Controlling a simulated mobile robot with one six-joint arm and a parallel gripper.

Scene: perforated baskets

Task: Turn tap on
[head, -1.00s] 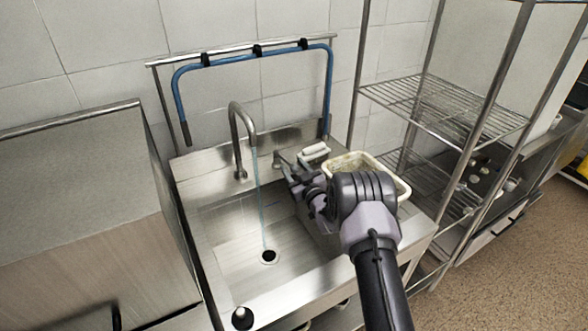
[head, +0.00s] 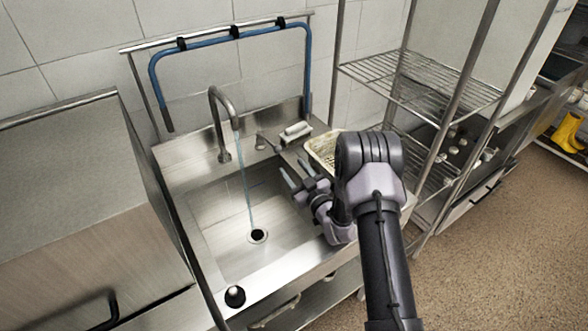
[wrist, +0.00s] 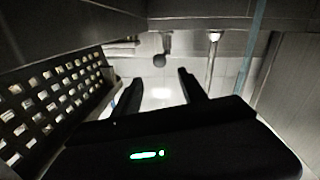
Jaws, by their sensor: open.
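The tap has a curved steel spout (head: 217,122) at the back of the steel sink (head: 215,215). A thin bluish stream of water (head: 246,190) runs from the spout to the drain. The tap's lever (head: 265,142) is on the ledge to the right of the spout. My gripper (head: 293,169) is open and empty over the right side of the sink, in front of the lever and apart from it. In the wrist view, a dark rounded knob (wrist: 160,60), apparently the lever's end, shows beyond the open fingers, and the stream (wrist: 258,55) shows at right.
A wire shelf (head: 420,85) stands at right. A blue hose (head: 230,38) hangs behind.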

